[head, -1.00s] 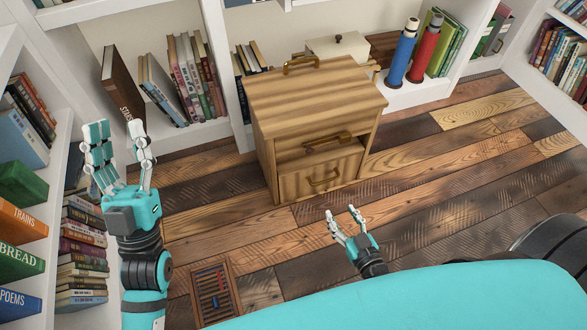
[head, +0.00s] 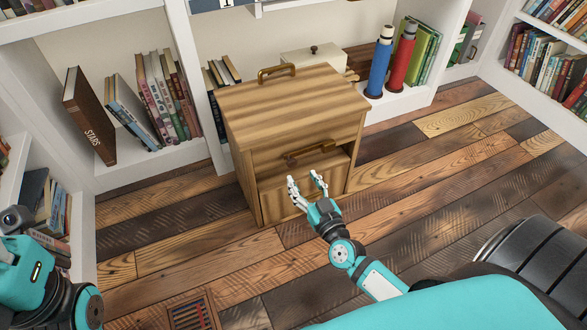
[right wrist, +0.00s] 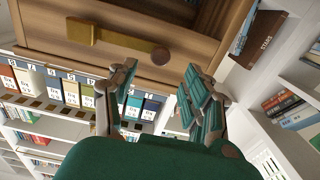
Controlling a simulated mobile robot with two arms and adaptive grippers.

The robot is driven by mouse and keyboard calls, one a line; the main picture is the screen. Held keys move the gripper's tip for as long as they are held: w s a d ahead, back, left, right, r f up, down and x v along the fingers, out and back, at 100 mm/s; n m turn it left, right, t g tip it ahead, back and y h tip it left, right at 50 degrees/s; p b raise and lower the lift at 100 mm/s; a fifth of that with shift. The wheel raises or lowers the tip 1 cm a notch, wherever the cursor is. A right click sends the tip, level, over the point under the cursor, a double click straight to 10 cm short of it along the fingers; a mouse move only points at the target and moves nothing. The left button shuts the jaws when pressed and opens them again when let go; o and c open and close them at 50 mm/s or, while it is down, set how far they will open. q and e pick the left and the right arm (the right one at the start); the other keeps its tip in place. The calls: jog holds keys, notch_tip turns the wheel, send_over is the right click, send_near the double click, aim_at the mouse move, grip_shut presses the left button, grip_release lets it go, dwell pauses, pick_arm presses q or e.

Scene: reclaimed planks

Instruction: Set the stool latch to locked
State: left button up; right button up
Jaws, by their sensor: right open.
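The wooden stool (head: 290,105) stands on the plank floor, with a bronze handle (head: 277,72) on top. A bronze bar (head: 305,153), seemingly the latch, lies across its front opening. In the right wrist view the bar (right wrist: 118,38) runs from a flat plate to a round end; I cannot tell its locked or unlocked state. My right gripper (head: 306,183) is open and empty, apart from the bar and in front of the lower panel, which it partly hides. In the wrist view its fingers (right wrist: 160,95) are spread below the bar. Of my left arm, only part shows; its fingers are out of frame.
White bookshelves stand behind and on both sides, with a brown STARS book (head: 90,115) at left. A blue bottle (head: 380,62) and a red bottle (head: 402,58) stand behind the stool at right. A floor vent (head: 190,312) lies at the bottom. The floor right of the stool is clear.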

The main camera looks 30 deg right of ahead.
aim_at(293, 164)
jog(key=w, duration=0.3)
jog(key=w+b, duration=0.1)
jog(key=w, duration=0.2)
jog(key=shift+w+d, duration=0.2)
jog(key=shift+w, duration=0.1)
grip_shut()
